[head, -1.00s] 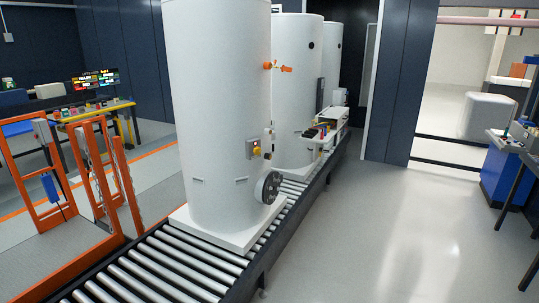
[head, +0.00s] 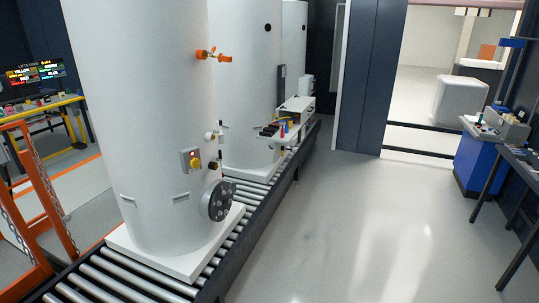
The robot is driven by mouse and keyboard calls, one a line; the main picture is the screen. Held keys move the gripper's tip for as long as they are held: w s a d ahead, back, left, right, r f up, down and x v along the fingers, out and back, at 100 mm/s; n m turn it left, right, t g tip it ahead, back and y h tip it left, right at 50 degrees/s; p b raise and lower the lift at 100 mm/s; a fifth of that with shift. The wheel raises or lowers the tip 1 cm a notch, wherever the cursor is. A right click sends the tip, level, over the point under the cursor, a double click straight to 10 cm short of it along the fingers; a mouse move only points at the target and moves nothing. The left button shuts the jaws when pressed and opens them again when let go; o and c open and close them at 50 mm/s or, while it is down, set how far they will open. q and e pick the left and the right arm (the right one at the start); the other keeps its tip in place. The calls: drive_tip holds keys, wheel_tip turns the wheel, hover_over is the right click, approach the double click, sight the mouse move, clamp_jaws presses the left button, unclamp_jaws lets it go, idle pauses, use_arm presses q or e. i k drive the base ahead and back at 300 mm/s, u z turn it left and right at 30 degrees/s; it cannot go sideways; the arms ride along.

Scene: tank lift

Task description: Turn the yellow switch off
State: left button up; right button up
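A yellow switch (head: 194,163) sits on a small grey box on the side of the nearest white tank (head: 150,120). A small red part shows just above the yellow on the box. I cannot tell the switch's position at this size. An orange valve (head: 212,55) is higher on the same tank, and a dark round flange (head: 219,201) is low on it. Neither of my grippers is in view.
The tank stands on a white base on a roller conveyor (head: 120,278) with dark rails. More white tanks (head: 247,80) stand behind it. An orange frame with chains (head: 38,200) is at the left. Grey floor (head: 350,220) to the right is clear, up to a blue-and-black workbench (head: 480,165).

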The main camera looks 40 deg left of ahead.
sight(194, 163)
drive_tip(key=z, duration=0.1)
drive_tip(key=i, duration=1.35)
drive_tip(key=u, duration=0.25)
